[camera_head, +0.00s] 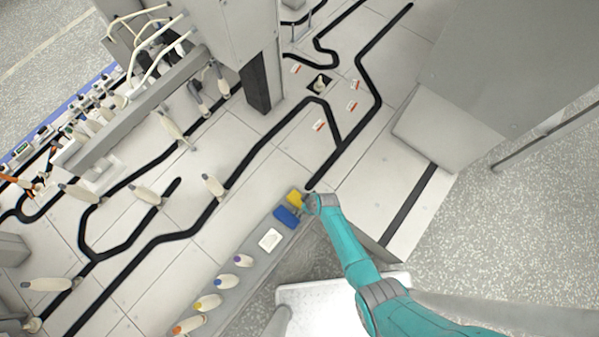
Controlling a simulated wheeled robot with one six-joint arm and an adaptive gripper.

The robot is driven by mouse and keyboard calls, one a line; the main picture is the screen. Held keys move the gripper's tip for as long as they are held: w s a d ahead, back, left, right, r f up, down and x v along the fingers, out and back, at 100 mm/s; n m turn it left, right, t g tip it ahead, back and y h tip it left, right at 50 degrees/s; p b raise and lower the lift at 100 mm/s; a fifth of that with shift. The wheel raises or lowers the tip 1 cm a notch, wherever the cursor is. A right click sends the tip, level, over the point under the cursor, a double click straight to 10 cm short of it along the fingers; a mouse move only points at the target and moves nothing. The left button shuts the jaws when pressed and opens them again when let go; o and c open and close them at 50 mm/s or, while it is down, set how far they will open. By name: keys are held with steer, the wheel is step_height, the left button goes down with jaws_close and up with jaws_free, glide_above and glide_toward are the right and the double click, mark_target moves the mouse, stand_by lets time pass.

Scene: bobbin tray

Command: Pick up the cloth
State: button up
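No item is clearly recognisable as a cloth at this size. A yellow piece (295,196), a blue piece (287,217) and a white rectangular piece (270,240) lie in a row at the upper end of a grey tray (253,225); any could be the cloth. My gripper (308,204) is at the tray's upper right end, right beside the yellow and blue pieces. I cannot tell whether it touches either one. Its fingers are small and mostly hidden by the wrist, so their opening does not show.
Several bobbins (208,302) with coloured ends lie lower in the tray. A light panelled surface with black tracks (160,238) and scattered bobbins lies to the left. A grey machine column (235,45) stands at the back, and a large grey cabinet (500,70) at the right.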

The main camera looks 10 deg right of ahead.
steer(key=shift+f, duration=0.1)
steer(key=c, duration=1.1)
steer(key=shift+r, duration=5.05)
